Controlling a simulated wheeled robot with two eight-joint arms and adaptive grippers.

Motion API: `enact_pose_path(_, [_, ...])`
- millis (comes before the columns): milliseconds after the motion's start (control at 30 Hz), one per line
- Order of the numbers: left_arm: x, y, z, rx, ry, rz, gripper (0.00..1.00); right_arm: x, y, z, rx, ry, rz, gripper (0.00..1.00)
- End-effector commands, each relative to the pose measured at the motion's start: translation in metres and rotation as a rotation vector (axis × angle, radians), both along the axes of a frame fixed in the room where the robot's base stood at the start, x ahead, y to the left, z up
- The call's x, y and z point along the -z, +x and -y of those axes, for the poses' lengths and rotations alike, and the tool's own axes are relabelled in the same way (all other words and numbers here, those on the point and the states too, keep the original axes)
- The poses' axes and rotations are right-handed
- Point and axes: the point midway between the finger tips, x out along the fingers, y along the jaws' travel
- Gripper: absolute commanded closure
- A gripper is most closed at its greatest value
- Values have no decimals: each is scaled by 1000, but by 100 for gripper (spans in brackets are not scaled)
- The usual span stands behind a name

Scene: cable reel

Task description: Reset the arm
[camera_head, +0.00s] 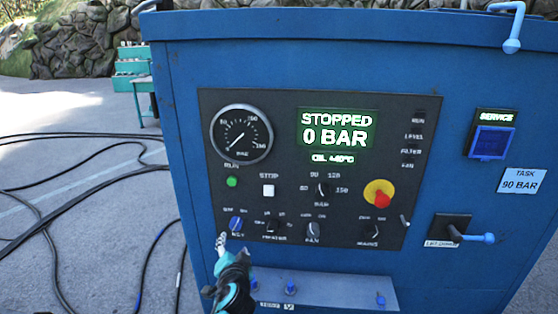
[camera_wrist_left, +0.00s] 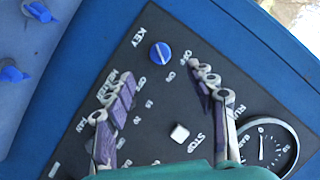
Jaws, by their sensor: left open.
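My left gripper (camera_head: 228,250) is in front of the lower left of the black control panel (camera_head: 300,172), just below the blue KEY knob (camera_head: 236,223). In the left wrist view the gripper (camera_wrist_left: 163,84) is open, with its two fingers apart and nothing between them. There the blue KEY knob (camera_wrist_left: 160,52) shows beyond the fingertips, between their lines, with no contact visible. The white STOP button (camera_wrist_left: 180,133) shows lower between the fingers. My right gripper is not in view.
The panel is on a large blue cabinet (camera_head: 430,75). Its screen (camera_head: 338,130) reads STOPPED, 0 BAR. A red emergency knob (camera_head: 381,196), a blue-handled lever (camera_head: 475,237) and a ledge with blue valves (camera_head: 320,290) stick out. Black cables (camera_head: 45,222) lie on the ground at left.

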Motion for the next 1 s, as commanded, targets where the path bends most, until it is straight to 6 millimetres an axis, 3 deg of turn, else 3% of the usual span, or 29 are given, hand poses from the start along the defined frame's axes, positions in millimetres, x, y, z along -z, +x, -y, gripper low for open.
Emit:
enact_pose_path(167, [2, -53, -26, -96, -156, -110, 44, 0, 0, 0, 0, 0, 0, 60])
enact_pose_path(300, [16, -116, -36, -173, -329, -239, 44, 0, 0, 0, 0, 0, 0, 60])
enact_pose_path(500, [40, -198, -22, -224, -556, -409, 44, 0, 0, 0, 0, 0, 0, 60])
enact_pose_path(600, [49, -225, -11, -228, -636, -467, 44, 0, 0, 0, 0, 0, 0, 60])
enact_pose_path(767, [54, -246, -1, -226, -700, -512, 44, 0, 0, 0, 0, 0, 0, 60])
enact_pose_path(1000, [55, -248, 1, -225, -708, -518, 44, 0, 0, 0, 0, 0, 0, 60])
